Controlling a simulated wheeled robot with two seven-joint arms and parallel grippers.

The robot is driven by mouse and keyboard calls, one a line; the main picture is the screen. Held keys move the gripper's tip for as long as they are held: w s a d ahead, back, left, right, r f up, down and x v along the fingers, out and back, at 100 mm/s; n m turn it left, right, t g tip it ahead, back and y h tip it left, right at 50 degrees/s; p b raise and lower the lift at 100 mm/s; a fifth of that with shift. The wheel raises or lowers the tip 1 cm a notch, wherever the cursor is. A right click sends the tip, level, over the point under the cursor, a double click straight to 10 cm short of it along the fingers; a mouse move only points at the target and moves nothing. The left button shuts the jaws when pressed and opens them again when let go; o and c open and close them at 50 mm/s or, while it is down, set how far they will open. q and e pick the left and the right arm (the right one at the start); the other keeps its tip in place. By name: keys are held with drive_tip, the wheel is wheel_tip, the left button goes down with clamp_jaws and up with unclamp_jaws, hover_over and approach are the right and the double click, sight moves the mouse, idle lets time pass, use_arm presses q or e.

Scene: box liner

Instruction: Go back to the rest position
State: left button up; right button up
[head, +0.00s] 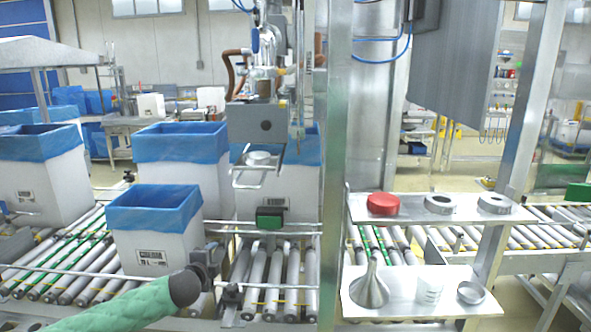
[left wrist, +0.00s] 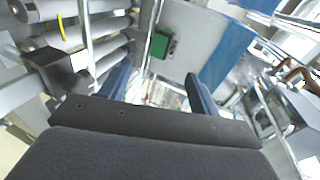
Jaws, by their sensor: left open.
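My left arm enters the head view from the bottom left, with a green link and a dark joint. Its dark left gripper (head: 209,256) is small there, just in front of the conveyor and beside the nearest white box with a blue liner (head: 155,232). In the left wrist view the two blue-grey fingers of my left gripper (left wrist: 158,75) stand apart with nothing held between them. Another box with a blue liner (left wrist: 228,60) shows beyond them. My right gripper is not in view.
Roller conveyors (head: 75,252) with metal rails run ahead, carrying several lined boxes. A green device (head: 269,218) is on the rail. A metal post (head: 335,150) stands right of centre. Shelves at right hold a red round part (head: 383,204), metal rings (head: 440,204) and a funnel (head: 370,287).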

use_arm(q)
drive_tip(key=s+d+f+n+g, duration=0.2)
drive_tip(key=s+d+n, duration=0.15)
drive_tip(key=s, duration=0.55)
drive_tip(key=s+d+f+n+g+y, duration=0.1)
drive_tip(key=s+d+f+n+g, duration=0.15)
drive_tip(key=s+n, duration=0.4)
drive_tip(key=s+d+f+n+g, duration=0.2)
drive_tip(key=s+d+f, duration=0.1)
drive_tip(key=s, duration=0.7)
drive_tip(key=s+f+n+g, duration=0.1)
drive_tip(key=s+f+g, duration=0.1)
drive_tip(key=s+f, duration=0.3)
drive_tip(key=s+d+f+n+g, duration=0.1)
drive_tip(key=s+f, duration=0.5)
drive_tip(key=s, duration=0.7)
drive_tip(key=s+f+n+g+h, duration=0.1)
drive_tip(key=s+f+n+g, duration=0.1)
drive_tip(key=s+f, duration=0.4)
drive_tip(key=s+g, duration=0.1)
drive_tip(key=s, duration=0.3)
drive_tip(key=shift+d+f+p, duration=0.2)
drive_tip(key=shift+d+p, duration=0.15)
drive_tip(key=shift+p, duration=0.05)
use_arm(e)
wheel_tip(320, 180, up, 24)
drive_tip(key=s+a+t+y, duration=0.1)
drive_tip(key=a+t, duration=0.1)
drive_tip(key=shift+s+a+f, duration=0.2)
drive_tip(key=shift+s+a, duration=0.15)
